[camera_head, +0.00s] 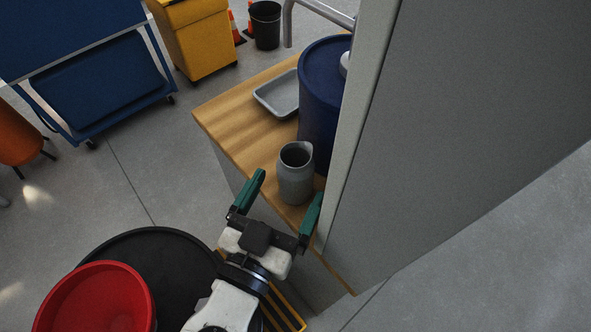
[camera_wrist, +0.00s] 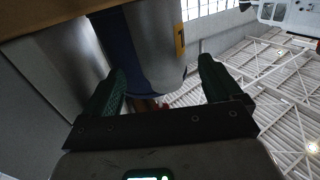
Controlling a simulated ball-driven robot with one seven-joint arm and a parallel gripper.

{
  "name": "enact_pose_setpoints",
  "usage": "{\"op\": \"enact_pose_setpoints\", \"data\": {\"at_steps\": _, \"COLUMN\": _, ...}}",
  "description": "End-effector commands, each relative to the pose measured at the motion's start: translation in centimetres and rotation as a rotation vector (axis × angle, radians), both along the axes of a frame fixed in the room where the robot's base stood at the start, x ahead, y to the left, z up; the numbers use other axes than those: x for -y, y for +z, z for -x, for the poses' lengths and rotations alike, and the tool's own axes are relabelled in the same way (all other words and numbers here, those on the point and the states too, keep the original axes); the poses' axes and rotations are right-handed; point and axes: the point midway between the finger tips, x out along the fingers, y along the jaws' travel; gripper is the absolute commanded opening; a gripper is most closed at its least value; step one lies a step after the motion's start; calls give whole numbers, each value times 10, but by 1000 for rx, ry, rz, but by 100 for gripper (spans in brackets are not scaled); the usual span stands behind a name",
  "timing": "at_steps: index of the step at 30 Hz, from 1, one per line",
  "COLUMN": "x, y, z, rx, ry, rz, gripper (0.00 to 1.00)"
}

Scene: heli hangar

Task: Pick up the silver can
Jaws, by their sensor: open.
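A dull grey, open-topped vessel with a small spout (camera_head: 295,178) stands upright near the front of the wooden counter; it is the only thing like the silver can that I see. My gripper (camera_head: 289,186) is open, its two green fingers on either side of the vessel's lower part in the head view. Whether they touch it I cannot tell. In the wrist view a rounded grey body (camera_wrist: 153,45) shows beyond and between the open fingers (camera_wrist: 161,68), and its far part is cut off by the frame.
On the wooden counter (camera_head: 235,115), a dark blue drum (camera_head: 322,90) stands close behind the vessel and a grey tray (camera_head: 277,95) lies further back. A tall grey panel (camera_head: 460,120) closes off the right side. A red bowl (camera_head: 100,298) is at lower left.

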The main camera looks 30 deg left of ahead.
Motion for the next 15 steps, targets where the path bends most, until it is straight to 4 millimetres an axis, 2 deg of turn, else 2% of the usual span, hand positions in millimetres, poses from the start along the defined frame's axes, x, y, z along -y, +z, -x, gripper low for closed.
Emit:
{"op": "enact_pose_setpoints", "data": {"at_steps": 5, "x": -3, "y": 4, "z": -14, "rx": 1, "ry": -1, "rz": 0, "gripper": 92}}
{"op": "enact_pose_setpoints", "data": {"at_steps": 9, "x": -8, "y": 9, "z": -34, "rx": 1, "ry": -2, "rz": -1, "gripper": 92}}
{"op": "enact_pose_setpoints", "data": {"at_steps": 15, "x": -9, "y": 6, "z": -53, "rx": 0, "ry": -1, "rz": 1, "gripper": 92}}
